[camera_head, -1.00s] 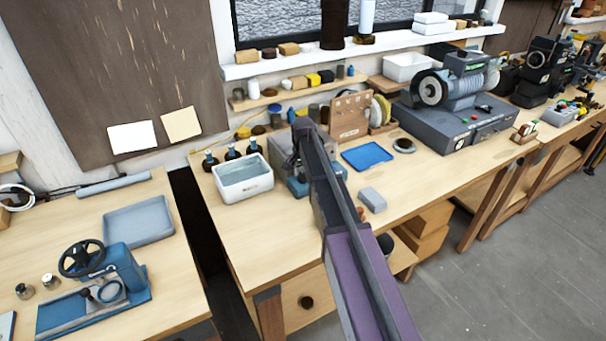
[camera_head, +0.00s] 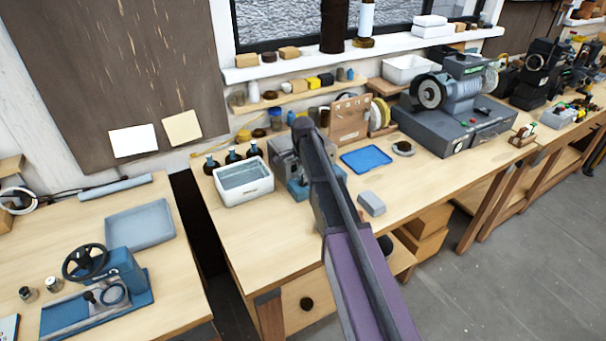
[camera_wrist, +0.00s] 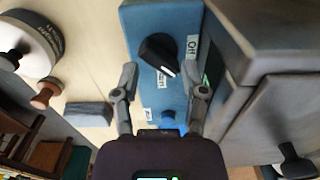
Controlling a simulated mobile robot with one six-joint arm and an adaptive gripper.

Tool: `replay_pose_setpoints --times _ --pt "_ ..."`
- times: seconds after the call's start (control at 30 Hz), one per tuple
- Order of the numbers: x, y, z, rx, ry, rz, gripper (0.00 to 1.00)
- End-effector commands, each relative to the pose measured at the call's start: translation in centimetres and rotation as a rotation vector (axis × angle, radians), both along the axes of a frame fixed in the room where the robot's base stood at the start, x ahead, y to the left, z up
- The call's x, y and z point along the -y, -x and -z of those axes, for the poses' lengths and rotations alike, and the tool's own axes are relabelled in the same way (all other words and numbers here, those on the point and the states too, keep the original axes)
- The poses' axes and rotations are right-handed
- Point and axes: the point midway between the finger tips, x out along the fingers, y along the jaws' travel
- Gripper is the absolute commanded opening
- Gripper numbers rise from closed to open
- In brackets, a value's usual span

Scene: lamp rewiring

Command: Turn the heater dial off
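The heater is a blue box; its face with the dial fills the middle of the wrist view. The black heater dial (camera_wrist: 158,52) has a white pointer mark aimed down and slightly right, close to a label that seems to read "Start" (camera_wrist: 162,79). An "Off" label (camera_wrist: 193,45) sits to the right of the dial. My gripper (camera_wrist: 165,82) is open, its two fingers spread on either side below the dial, with nothing seen between them but the panel. In the head view part of the blue heater (camera_head: 298,189) shows beside my arm, which hides the dial and gripper.
A grey metal box (camera_wrist: 255,45) stands close to the right finger. A grey block (camera_wrist: 88,113) and a brown knobbed piece (camera_wrist: 45,93) lie to the left. In the head view a white basin (camera_head: 243,182) and a blue tray (camera_head: 366,159) flank the heater.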

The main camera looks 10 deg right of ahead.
Motion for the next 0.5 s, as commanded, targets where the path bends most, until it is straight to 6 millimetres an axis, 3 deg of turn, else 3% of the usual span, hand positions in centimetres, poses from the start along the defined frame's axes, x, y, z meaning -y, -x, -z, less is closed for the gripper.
replay_pose_setpoints --times 0.5 --pt "0.0 0.0 -4.7 0.0 0.0 -0.003 0.56"
